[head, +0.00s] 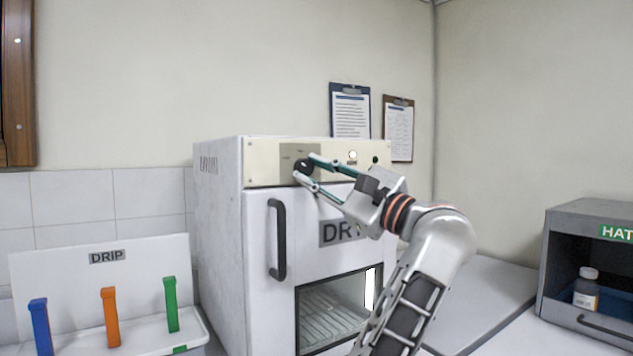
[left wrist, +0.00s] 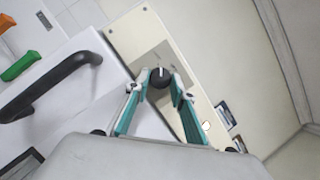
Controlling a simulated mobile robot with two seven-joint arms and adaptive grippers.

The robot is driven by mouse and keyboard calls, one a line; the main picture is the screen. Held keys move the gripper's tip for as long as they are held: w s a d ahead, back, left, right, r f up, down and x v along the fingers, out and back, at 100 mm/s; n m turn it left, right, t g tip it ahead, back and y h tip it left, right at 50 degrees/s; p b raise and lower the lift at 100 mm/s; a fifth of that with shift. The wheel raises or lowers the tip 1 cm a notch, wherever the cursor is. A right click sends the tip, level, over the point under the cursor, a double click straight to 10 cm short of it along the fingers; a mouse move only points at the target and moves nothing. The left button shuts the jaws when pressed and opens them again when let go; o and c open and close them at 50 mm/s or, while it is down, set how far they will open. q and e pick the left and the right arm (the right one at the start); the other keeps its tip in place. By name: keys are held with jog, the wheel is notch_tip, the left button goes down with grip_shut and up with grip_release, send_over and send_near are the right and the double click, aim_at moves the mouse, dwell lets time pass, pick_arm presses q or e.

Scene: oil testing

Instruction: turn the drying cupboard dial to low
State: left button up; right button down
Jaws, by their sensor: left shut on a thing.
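The drying cupboard (head: 270,225) is a white box with a cream control panel along its top front. Its black dial (head: 303,167) sits on a grey plate at the panel's left part. My left gripper (head: 306,166) has its two teal-lined fingers around the dial, one on each side, and is shut on it. In the left wrist view the dial (left wrist: 160,77) shows between the fingertips, with a white pointer line on its face. The markings on the grey plate are too small to read. My right gripper is not in view.
The cupboard's black door handle (head: 278,240) stands out below the panel. A white DRIP rack (head: 100,262) with blue, orange and green pieces is at the left. A grey HATCH-like box (head: 577,222) with a bottle (head: 586,287) is at the right.

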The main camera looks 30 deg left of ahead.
pick_arm(q)
jog(key=shift+f+n, duration=0.1)
jog(key=shift+n, duration=0.3)
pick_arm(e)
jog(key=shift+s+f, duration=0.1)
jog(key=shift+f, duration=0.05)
pick_arm(q)
jog(key=shift+n+g, duration=0.3)
jog(key=shift+g, duration=0.1)
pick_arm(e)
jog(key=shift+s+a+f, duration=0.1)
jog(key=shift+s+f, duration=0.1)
pick_arm(q)
jog(key=o, duration=1.1)
jog(key=v, duration=0.8)
jog(key=shift+r, duration=0.2)
